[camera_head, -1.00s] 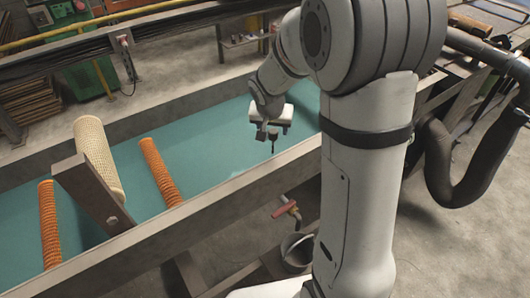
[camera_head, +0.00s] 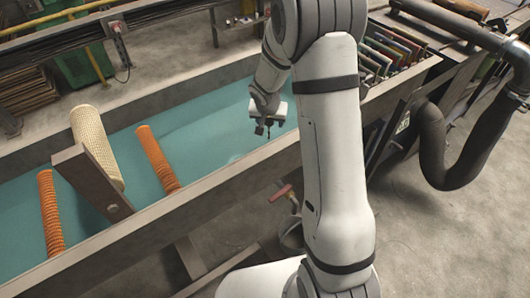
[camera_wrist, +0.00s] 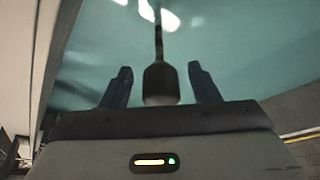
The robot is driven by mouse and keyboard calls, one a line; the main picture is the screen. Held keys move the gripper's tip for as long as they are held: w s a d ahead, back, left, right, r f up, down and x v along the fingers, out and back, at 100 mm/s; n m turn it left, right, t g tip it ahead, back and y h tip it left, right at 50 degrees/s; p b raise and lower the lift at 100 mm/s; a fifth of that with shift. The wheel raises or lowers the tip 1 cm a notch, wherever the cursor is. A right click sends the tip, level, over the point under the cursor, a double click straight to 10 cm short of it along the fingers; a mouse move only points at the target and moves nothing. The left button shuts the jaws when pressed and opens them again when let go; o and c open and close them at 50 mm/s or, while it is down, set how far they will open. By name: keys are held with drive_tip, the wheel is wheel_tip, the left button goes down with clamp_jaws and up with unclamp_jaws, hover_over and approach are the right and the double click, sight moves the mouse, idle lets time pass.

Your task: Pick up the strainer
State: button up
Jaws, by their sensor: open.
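The strainer, which I take to be the cream mesh tube (camera_head: 96,146), leans on a wide brown crosspiece (camera_head: 92,184) over the teal trough at the left of the head view. Its lower end is partly hidden by that crosspiece. My gripper (camera_head: 263,128) is over the right part of the trough, well to the right of the tube and apart from it. In the wrist view my gripper (camera_wrist: 160,70) has its two dark fingers spread. A dark block with a thin rod shows between them; I cannot tell what it is. The strainer is not in the wrist view.
Orange ribbed tubes lie across the trough on both sides of the strainer, left (camera_head: 50,213) and right (camera_head: 157,160). The trough's near wall (camera_head: 170,215) stands between my base and the trough. A rack of coloured panels (camera_head: 392,50) is at the upper right.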

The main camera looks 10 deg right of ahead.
drive_tip(key=shift+c, duration=0.2)
clamp_jaws()
idle(0.3)
